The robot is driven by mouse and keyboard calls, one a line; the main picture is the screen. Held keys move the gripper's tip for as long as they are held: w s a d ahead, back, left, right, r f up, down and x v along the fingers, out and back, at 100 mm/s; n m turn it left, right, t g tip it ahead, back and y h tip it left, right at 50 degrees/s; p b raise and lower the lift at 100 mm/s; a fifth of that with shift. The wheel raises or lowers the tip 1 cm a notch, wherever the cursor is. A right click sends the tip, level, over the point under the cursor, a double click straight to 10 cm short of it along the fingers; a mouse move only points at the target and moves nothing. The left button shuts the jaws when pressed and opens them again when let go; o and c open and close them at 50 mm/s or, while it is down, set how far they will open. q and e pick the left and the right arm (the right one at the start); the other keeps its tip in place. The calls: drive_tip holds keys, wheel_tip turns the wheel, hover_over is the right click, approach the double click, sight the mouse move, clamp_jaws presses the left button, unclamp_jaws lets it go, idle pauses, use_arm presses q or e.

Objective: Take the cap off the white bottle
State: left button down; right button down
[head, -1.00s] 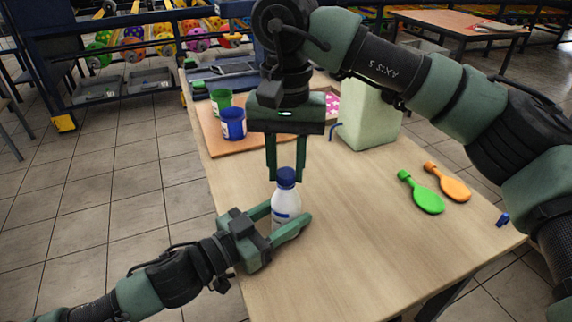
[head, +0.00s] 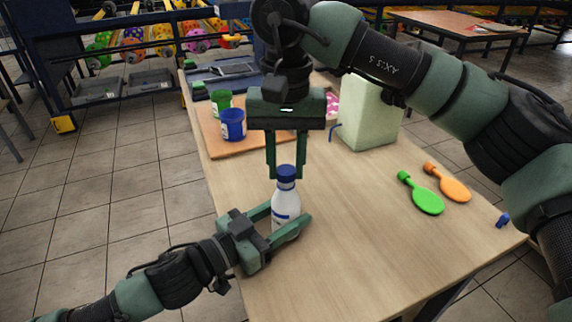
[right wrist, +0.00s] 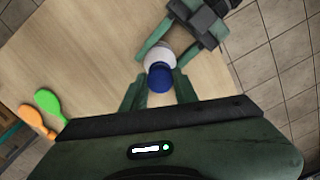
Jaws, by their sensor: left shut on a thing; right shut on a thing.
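The white bottle (head: 285,208) stands upright at the table's left front edge, with a blue cap (head: 286,172) at its top. My left gripper (head: 287,214) is shut on the bottle's body from the left, one finger on each side. My right gripper (head: 286,176) points straight down from above, its fingertips shut on the cap. In the right wrist view the cap (right wrist: 160,77) sits between the right fingers, with the bottle (right wrist: 159,51) behind it. I cannot tell whether the cap is still seated on the neck.
A small blue piece (head: 503,220) lies near the right edge. Blue (head: 233,125) and green (head: 220,101) cups stand on a brown board at the back left. A pale green box (head: 368,115) stands behind.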

sight(286, 170)
drive_tip(key=shift+r, duration=0.75)
drive_tip(key=shift+r, duration=2)
use_arm(q)
drive_tip(key=c, duration=0.6)
unclamp_jaws()
